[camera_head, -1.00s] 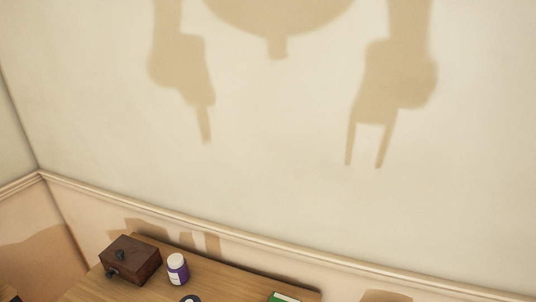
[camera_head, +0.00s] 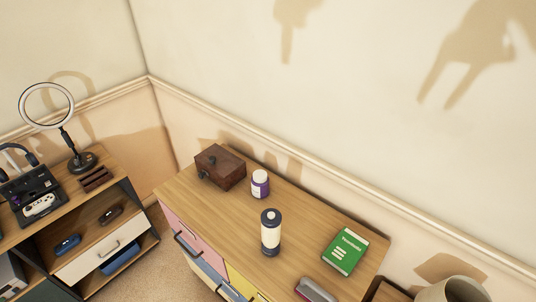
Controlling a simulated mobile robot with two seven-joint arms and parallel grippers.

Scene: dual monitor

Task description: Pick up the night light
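A cylinder with a cream body and dark top and bottom, which looks like the night light (camera_head: 271,233), stands upright on the wooden top of a dresser (camera_head: 215,222). It is near the dresser's front edge, around the middle of its length. Nothing touches it. Neither of my grippers is in view; only shadows of my arms and grippers fall on the wall.
On the dresser are a dark wooden box (camera_head: 221,168), a purple and white bottle (camera_head: 260,184), a green book (camera_head: 344,250) and a grey and red object (camera_head: 315,290). A ring light (camera_head: 46,105) stands on the left cabinet (camera_head: 110,175). A round beige container (camera_head: 455,289) is at lower right.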

